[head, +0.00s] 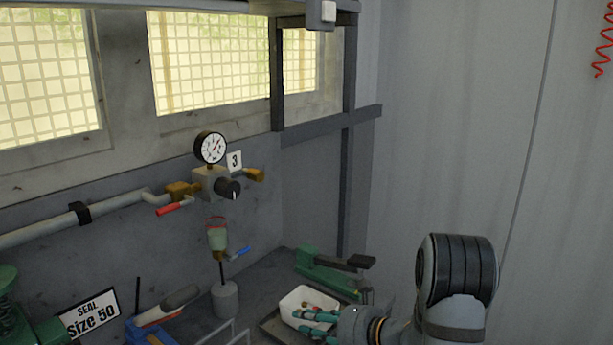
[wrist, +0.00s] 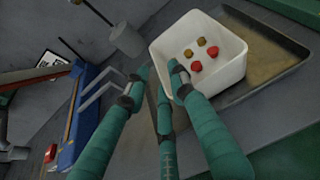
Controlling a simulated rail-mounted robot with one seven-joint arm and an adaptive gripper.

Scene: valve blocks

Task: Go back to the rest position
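My gripper (head: 306,326) is at the bottom of the head view, by the near side of the white bin (head: 301,296). In the wrist view its teal fingers (wrist: 157,85) are spread apart with nothing seen between them, so it looks open. The right finger overlaps the wall of the white bin (wrist: 232,74), and the left finger is off to its left. I cannot tell whether a finger touches the bin. Red caps (wrist: 211,65) and brass-coloured pieces (wrist: 212,51) lie in the bin.
The bin stands on a metal tray (wrist: 285,62). A green clamp (head: 320,266) is behind it. A gauge (head: 210,147) and valve pipework are on the wall. Space above the bin looks clear.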

